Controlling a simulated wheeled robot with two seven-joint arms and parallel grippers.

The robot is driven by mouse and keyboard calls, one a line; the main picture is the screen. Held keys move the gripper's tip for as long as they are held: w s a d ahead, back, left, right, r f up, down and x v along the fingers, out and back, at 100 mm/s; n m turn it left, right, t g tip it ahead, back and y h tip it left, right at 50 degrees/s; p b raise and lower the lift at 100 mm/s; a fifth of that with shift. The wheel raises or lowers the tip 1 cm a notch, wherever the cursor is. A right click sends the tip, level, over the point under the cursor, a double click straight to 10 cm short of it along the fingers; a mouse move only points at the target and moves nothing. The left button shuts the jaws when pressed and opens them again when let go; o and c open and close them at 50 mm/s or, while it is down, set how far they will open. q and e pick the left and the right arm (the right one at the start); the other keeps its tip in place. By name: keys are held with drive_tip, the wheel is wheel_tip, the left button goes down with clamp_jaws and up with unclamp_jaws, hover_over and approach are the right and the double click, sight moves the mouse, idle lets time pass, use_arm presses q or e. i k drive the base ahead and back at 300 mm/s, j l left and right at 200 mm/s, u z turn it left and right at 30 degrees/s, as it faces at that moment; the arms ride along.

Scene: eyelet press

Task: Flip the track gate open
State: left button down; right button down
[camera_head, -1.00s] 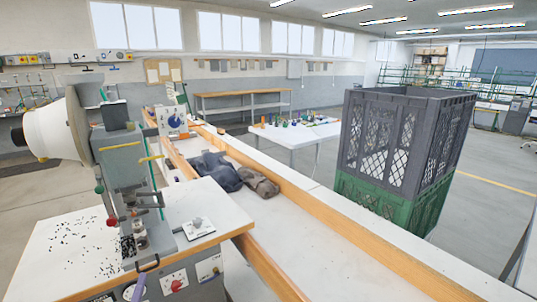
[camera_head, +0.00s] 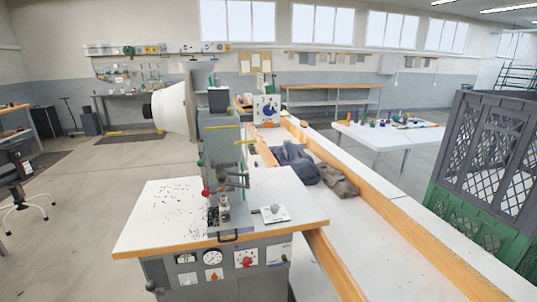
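The grey eyelet press (camera_head: 222,132) stands upright on a white-topped bench (camera_head: 150,215) left of centre. A large white drum (camera_head: 175,108) is on its left side. A red ball knob (camera_head: 205,192) and a green knob (camera_head: 201,163) sit on its front left. Thin yellow-tipped parts and a grey arm (camera_head: 235,180) stick out to the right above the die area. The track gate is too small to pick out, and I cannot tell its position. Neither of my grippers is in view.
Small black bits (camera_head: 173,196) lie on the bench left of the press. A white plate with a grey knob (camera_head: 273,212) lies right of it. Dark cloths (camera_head: 297,163) lie on the wood-edged table behind. A grey and green crate (camera_head: 485,170) stands right. Open floor lies left.

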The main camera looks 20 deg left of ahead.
sight(200, 163)
drive_tip(key=u, duration=1.15)
